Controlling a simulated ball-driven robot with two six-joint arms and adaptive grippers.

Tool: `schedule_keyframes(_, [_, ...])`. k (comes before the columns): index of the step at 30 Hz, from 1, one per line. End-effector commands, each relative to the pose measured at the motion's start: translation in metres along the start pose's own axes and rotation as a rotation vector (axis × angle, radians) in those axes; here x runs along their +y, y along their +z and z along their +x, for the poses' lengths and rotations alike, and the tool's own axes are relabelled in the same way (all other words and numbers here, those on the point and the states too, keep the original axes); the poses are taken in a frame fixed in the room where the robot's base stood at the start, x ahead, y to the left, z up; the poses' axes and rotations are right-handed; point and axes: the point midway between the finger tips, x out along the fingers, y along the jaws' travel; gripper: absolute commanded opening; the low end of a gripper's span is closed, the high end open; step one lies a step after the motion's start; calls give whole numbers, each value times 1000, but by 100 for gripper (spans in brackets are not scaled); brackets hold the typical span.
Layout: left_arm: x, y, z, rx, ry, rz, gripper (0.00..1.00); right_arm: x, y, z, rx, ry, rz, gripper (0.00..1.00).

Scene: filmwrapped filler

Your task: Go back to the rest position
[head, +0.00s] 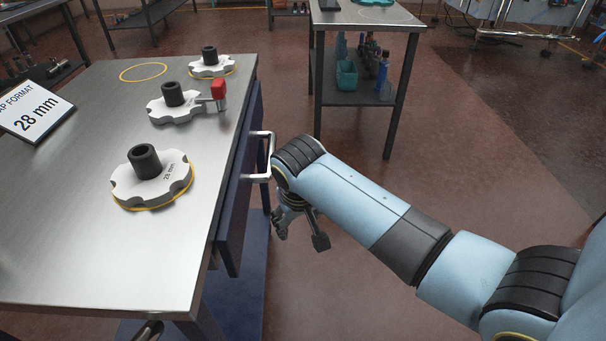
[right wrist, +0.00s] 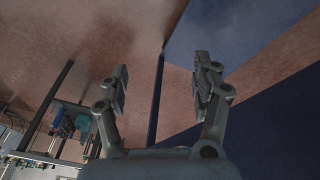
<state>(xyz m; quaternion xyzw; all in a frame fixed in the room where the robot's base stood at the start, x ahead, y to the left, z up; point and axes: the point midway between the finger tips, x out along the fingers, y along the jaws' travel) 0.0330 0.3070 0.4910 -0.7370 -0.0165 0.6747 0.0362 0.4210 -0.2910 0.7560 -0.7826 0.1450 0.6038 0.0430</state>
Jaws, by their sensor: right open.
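My right gripper (head: 300,232) hangs below my right wrist, beside the drawer side of the steel table, over the floor. In the right wrist view my right gripper (right wrist: 160,88) is open, with nothing between its fingers.
The steel table (head: 60,245) holds several white notched discs with black knobs, such as the nearest disc (head: 178,180), a red-handled clamp (head: 218,90) and a 28 mm sign (head: 36,112). A drawer front (head: 237,200) stands out. Another bench (head: 350,14) stands behind; floor at right is clear.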

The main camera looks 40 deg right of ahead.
Motion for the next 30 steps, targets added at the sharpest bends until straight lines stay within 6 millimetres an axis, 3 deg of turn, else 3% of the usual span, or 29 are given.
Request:
schedule_keyframes(23, [1,0,2,0,0,0,80,1,9,10,-8,0,-9,65])
schedule_keyframes(26, [1,1,7,-1,1,0,80,6,34,24,-45,12,-17,65])
schedule_keyframes(29, [2,2,13,-2,1,0,80,17,85,54,-136,35,-32,65])
schedule_keyframes(30, [2,2,16,-2,1,0,80,22,111,71,-174,41,-42,65])
